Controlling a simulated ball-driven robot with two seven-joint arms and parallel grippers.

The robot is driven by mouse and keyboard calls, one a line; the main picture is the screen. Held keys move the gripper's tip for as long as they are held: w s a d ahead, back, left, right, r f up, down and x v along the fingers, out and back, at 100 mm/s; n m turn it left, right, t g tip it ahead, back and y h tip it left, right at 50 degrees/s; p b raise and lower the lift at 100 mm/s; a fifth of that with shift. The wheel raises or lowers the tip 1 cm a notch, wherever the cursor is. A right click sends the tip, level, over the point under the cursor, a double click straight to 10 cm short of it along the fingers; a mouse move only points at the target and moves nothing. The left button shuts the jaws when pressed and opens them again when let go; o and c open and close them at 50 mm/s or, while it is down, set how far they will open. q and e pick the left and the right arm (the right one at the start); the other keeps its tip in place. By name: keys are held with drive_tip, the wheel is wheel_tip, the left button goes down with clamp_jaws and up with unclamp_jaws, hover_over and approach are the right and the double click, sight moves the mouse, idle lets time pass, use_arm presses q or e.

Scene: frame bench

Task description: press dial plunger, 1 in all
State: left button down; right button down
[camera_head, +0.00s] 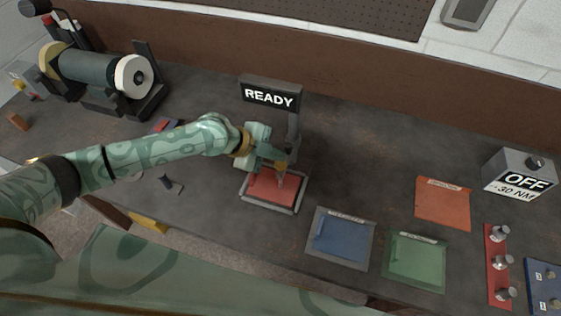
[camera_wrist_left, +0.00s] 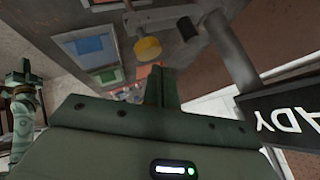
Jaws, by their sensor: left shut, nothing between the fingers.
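The dial stand has a dark READY sign (camera_head: 270,95) on a grey post (camera_head: 293,135), above a red pad (camera_head: 272,187) in a grey frame. The sign shows partly in the left wrist view (camera_wrist_left: 290,118). A yellow cylinder (camera_wrist_left: 148,48), seemingly the plunger, hangs from the stand's grey arm; in the head view a small yellowish part (camera_head: 281,167) shows over the pad. My left gripper (camera_head: 286,159) is shut and empty, close beside it; contact cannot be told. In the left wrist view its fingers (camera_wrist_left: 158,75) appear below the cylinder. My right gripper seems to show at far left (camera_wrist_left: 23,72), jaws unclear.
Blue (camera_head: 340,238), green (camera_head: 414,262) and orange (camera_head: 443,204) mats lie to the right. A grey OFF box (camera_head: 519,176) and a red strip with knobs (camera_head: 497,265) stand at far right. A cylindrical machine (camera_head: 95,70) stands at back left.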

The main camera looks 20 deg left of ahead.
sight(280, 163)
use_arm(q)
drive_tip(key=shift+f+b, duration=0.3)
drive_tip(key=shift+f, duration=0.1)
drive_tip(key=shift+f+b, duration=1.05)
drive_tip(key=shift+f, duration=0.2)
idle(1.0)
drive_tip(key=shift+r, duration=0.1)
drive_tip(key=shift+r+p, duration=1.45)
drive_tip(key=shift+r, duration=0.15)
wheel_tip(280, 163, up, 5)
drive_tip(key=p, duration=0.4)
drive_tip(key=shift+r, duration=0.1)
drive_tip(key=shift+a, duration=0.1)
